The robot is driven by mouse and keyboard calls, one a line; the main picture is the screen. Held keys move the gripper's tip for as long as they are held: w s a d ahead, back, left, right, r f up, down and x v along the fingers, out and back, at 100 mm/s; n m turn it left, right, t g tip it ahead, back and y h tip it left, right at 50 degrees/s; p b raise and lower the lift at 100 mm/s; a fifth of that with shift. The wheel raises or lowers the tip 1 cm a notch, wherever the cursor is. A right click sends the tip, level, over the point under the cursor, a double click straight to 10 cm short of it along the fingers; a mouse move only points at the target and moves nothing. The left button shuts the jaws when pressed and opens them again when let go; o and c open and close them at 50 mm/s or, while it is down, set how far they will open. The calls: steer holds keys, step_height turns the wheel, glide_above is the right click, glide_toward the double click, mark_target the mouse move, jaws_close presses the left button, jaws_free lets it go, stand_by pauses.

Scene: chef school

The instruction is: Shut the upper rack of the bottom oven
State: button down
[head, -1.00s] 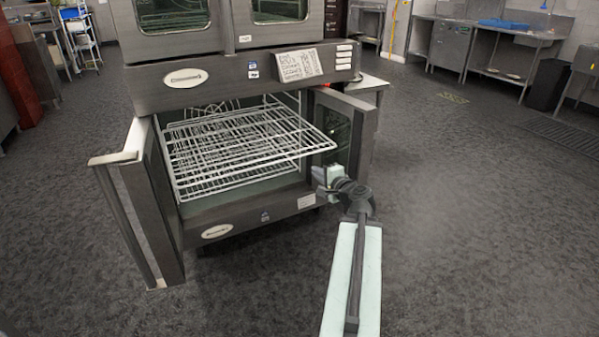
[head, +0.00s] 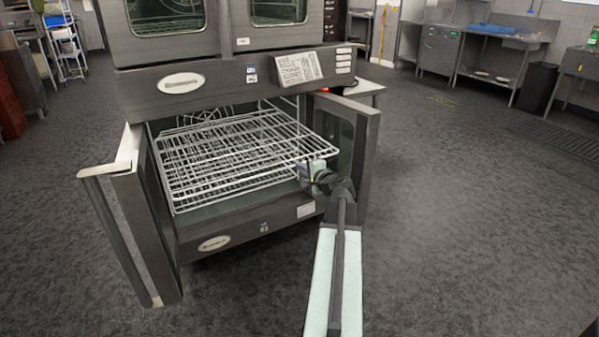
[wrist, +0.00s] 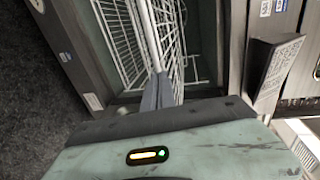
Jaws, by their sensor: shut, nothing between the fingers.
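The bottom oven (head: 240,232) stands with both doors open: the left door (head: 150,225) and the right door (head: 358,150). Its upper rack (head: 215,165), a white wire grid, sticks out of the opening toward me. In the wrist view, white rack wires (wrist: 145,32) run right up to the fingers. My gripper (head: 305,168) is at the right part of the rack's front edge, with shut fingers. In the wrist view the closed fingertips (wrist: 160,76) are at the wires; I cannot tell whether they touch. My gripper hides part of the front edge.
The upper oven (head: 185,45) sits above with its doors shut. The left door's handle (head: 105,170) juts toward me. The grey floor (head: 460,220) to the right is clear. Steel counters (head: 500,50) stand along the far right wall.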

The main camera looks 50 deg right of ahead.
steer(key=shift+w+a, duration=0.1)
steer(key=shift+w, duration=0.15)
